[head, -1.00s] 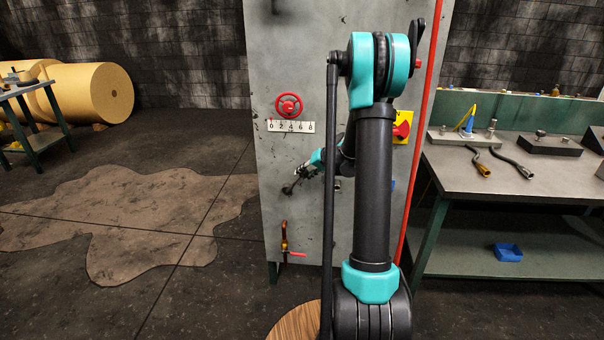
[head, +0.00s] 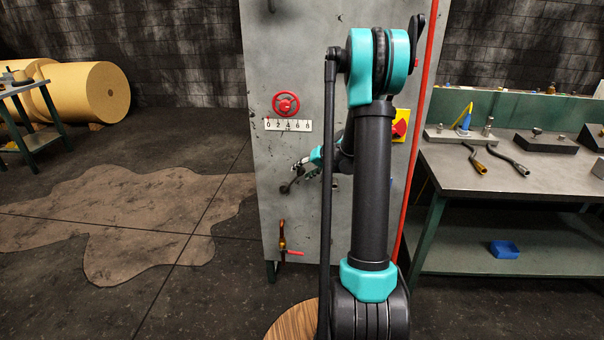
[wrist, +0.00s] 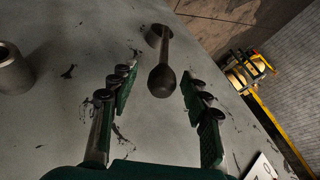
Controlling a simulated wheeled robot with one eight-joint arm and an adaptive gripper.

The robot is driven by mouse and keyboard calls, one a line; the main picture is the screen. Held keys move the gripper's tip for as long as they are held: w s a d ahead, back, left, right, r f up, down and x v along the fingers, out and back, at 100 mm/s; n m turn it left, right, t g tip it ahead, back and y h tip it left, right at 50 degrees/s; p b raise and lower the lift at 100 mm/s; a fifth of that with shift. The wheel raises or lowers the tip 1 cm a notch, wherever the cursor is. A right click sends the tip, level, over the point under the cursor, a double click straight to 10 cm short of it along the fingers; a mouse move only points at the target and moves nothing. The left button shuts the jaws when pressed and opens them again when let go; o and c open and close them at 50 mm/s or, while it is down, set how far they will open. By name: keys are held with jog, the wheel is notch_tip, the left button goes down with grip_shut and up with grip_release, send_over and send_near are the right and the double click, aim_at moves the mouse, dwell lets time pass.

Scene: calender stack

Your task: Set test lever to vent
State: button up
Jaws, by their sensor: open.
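The grey machine panel (head: 270,60) carries a short dark lever (head: 285,188) with a rounded end, below the red handwheel. I take it for the test lever; no vent mark is readable. In the wrist view the lever's ball end (wrist: 162,80) points toward me, its shaft running back to a round socket in the panel. My gripper (head: 298,166) is close to the lever in the head view. In the wrist view my gripper (wrist: 157,90) is open, one finger on each side of the ball end, with gaps on both sides. How deep the ball sits between the fingers is unclear.
A red handwheel (head: 286,104) sits above a numbered scale (head: 288,125). A brass valve with a red handle (head: 292,252) is lower on the panel. A grey cylindrical boss (wrist: 12,72) is at the wrist view's left. A workbench (head: 520,180) stands to the right.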

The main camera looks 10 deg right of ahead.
jog(key=v, duration=1.1)
jog(key=shift+s, duration=0.15)
jog(key=s+a+f+n+g+h, duration=0.1)
jog(key=s+a, duration=0.3)
jog(key=s, duration=0.4)
jog(key=s+a+f+g+h, duration=0.15)
jog(key=s+a, duration=0.25)
jog(key=s, duration=0.5)
jog(key=s+f+n+h, duration=0.1)
jog(key=s+f, duration=0.1)
jog(key=s, duration=0.5)
jog(key=s+f+h, duration=0.2)
jog(key=s+f, duration=0.1)
jog(key=s, duration=0.5)
jog(key=shift+s+a+f+n, duration=0.2)
jog(key=shift+s+a+n, duration=0.05)
jog(key=shift+n, duration=0.15)
